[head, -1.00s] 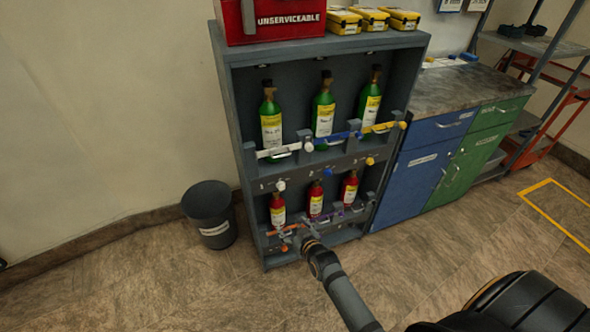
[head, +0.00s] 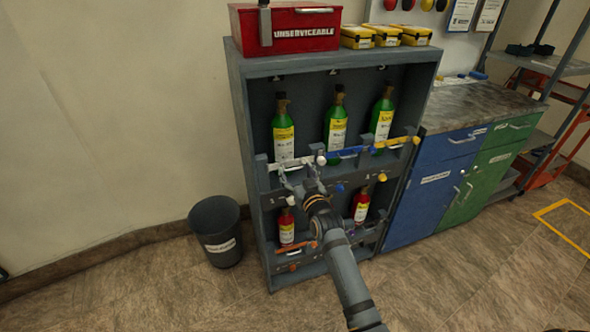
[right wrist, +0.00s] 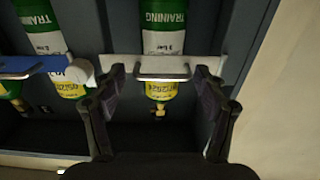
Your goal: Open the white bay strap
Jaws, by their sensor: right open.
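The white bay strap (head: 292,162) runs across the green bottle (head: 284,137) in the upper left bay of the rack. In the right wrist view the white strap (right wrist: 130,63) has a metal handle (right wrist: 165,79) and crosses a green bottle with a yellow band (right wrist: 163,38), seen upside down. My right gripper (right wrist: 161,78) is open, with one dark finger at each side of the handle. I cannot tell whether the fingers touch it. In the head view my right gripper (head: 291,181) is just below the strap, partly hidden by its wrist. My left gripper is not in view.
A blue strap (head: 345,151) and a yellow strap (head: 397,142) cross the neighbouring upper bays. Red bottles (head: 287,227) stand in the lower row. A red box (head: 300,43) and yellow cases sit on top. A dark bin (head: 217,225) stands left of the rack.

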